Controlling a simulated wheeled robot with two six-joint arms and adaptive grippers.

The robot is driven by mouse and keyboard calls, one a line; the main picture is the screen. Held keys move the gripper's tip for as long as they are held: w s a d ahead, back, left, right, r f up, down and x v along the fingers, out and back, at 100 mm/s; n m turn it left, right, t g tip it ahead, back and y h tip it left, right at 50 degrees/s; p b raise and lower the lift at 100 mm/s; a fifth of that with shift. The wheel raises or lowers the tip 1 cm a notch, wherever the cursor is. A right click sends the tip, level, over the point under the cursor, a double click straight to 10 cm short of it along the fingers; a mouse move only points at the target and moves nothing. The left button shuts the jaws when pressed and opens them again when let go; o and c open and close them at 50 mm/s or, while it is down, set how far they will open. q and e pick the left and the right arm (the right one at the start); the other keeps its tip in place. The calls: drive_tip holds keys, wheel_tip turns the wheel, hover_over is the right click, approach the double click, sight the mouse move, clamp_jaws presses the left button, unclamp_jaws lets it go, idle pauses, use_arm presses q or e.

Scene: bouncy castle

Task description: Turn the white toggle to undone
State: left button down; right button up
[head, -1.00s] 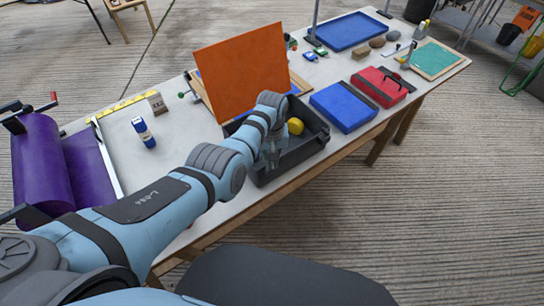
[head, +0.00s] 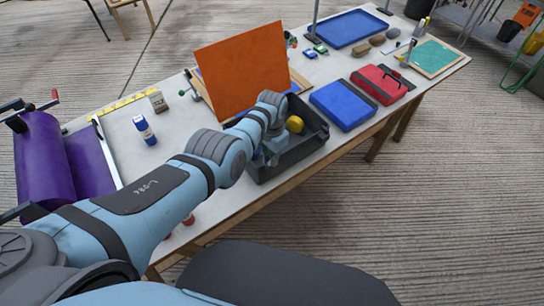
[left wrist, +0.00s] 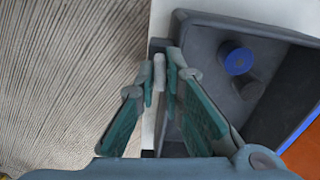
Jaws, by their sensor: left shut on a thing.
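A dark grey bin (head: 297,162) stands on the table near its front edge. My left gripper (head: 270,158) is at the bin's near left side in the head view, partly hidden by its own wrist. In the left wrist view my left gripper (left wrist: 161,92) is nearly closed at the outside of the bin wall (left wrist: 186,32). A small pale, upright piece, which looks like the white toggle (left wrist: 160,70), shows between the fingertips, beside a dark block on the bin. The gripper is shut on it. How far the toggle is turned cannot be told. My right gripper is not in view.
A yellow object (head: 295,124) and a blue cylinder (left wrist: 236,60) are in the bin. An orange panel (head: 240,70) stands behind it. A blue case (head: 343,105) and a red case (head: 382,84) lie to the right. A blue-white bottle (head: 144,130) stands left.

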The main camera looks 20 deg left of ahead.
use_arm(q)
drive_tip(key=shift+m, duration=0.6)
drive_tip(key=c, duration=1.7)
unclamp_jaws()
drive_tip(key=shift+w+r, duration=0.15)
drive_tip(key=shift+r, duration=0.4)
wheel_tip(320, 180, up, 11)
